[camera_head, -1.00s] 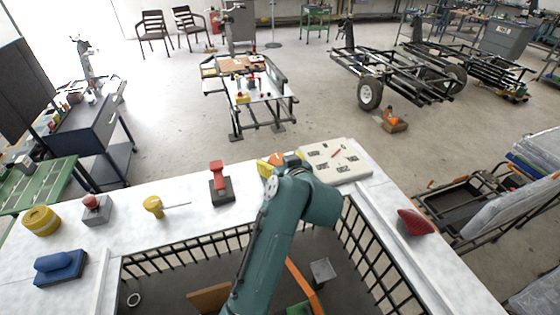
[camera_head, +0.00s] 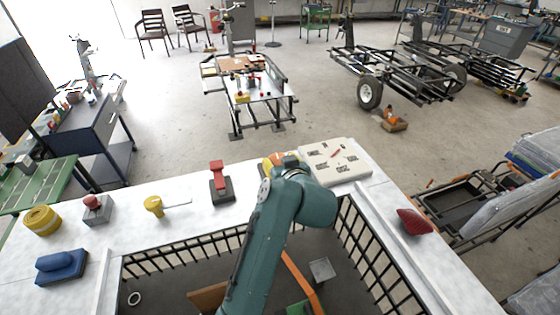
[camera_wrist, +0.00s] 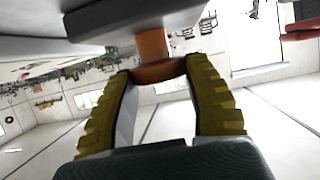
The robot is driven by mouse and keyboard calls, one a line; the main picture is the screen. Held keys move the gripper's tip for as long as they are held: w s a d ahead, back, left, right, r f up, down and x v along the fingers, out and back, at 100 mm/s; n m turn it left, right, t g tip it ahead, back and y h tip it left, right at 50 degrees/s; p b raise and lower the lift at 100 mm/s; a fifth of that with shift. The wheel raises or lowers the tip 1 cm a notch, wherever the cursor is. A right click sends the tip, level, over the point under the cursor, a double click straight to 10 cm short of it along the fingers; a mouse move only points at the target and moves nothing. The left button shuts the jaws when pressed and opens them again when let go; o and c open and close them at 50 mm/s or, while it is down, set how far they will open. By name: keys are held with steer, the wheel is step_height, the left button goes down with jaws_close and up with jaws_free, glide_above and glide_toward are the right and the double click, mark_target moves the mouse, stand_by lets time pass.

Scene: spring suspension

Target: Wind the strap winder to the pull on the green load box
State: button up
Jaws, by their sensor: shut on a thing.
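My gripper (camera_wrist: 160,72) has yellow ridged fingers and is shut on an orange-brown part (camera_wrist: 153,46) in the wrist view. This part looks like a handle of the strap winder, below a grey body. In the head view my teal arm hides most of the grip; only a yellow-orange patch (camera_head: 270,163) shows at the bench's far edge. An orange strap (camera_head: 301,279) runs down in the railed pit beside my arm. A green surface (camera_head: 299,308), probably the load box, shows partly at the bottom edge.
A pale panel (camera_head: 335,161) with dark marks and a red mark lies right of my wrist. A red-handled device (camera_head: 220,182), a yellow knob with a rod (camera_head: 155,206) and a red wedge (camera_head: 415,223) sit on the white bench. Black railings (camera_head: 185,250) edge the pit.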

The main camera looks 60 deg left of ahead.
steer(key=m+t+p, duration=0.1)
steer(key=m+t+h+p, duration=0.1)
steer(key=t, duration=0.1)
steer(key=s+m+t+p, duration=0.1)
steer(key=m, duration=0.1)
steer(key=shift+a+t+h, duration=0.25)
steer(key=shift+t+h, duration=0.05)
steer(key=shift+h, duration=0.1)
steer(key=m+t+h, duration=0.1)
steer(key=m+t, duration=0.1)
steer(key=shift+f+m+h, duration=0.3)
steer(key=shift+h, duration=0.1)
steer(key=shift+a+m+t+h+b, duration=0.1)
steer(key=shift+m+t+h+b, duration=0.9)
steer(key=shift+m+b, duration=0.15)
steer(key=shift+m, duration=0.25)
steer(key=o, duration=1.2)
steer(key=shift+r, duration=0.1)
steer(key=shift+o, duration=0.2)
steer(key=shift+r, duration=0.1)
